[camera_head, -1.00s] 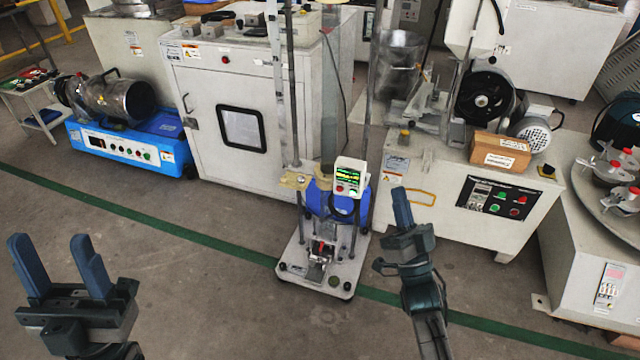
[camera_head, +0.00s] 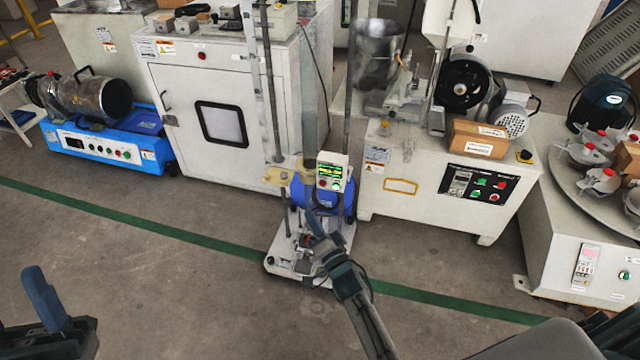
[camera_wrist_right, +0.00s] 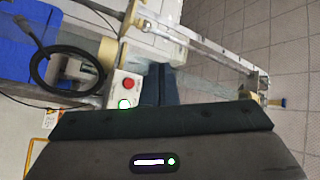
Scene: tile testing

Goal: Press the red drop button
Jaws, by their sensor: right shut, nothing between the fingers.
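The red button (camera_wrist_right: 127,83) sits on a small white control box (camera_head: 331,171) of the drop tester, above a green-lit button (camera_wrist_right: 124,103) in the wrist view. In the head view the box has a lit green display and small buttons. My right gripper (camera_head: 315,222) is shut and empty, in front of and below the box in the head view. In the wrist view its closed fingers (camera_wrist_right: 158,84) appear just right of the red button; I cannot tell the depth between them. My left gripper (camera_head: 45,298) is cut off at bottom left; one finger shows, standing apart with nothing beside it.
The tester's base plate (camera_head: 284,255) stands on the floor, with upright columns and a blue part behind the box. A white cabinet (camera_head: 185,105) stands behind left, a white machine with a control panel (camera_head: 480,186) to the right. Open floor lies in front.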

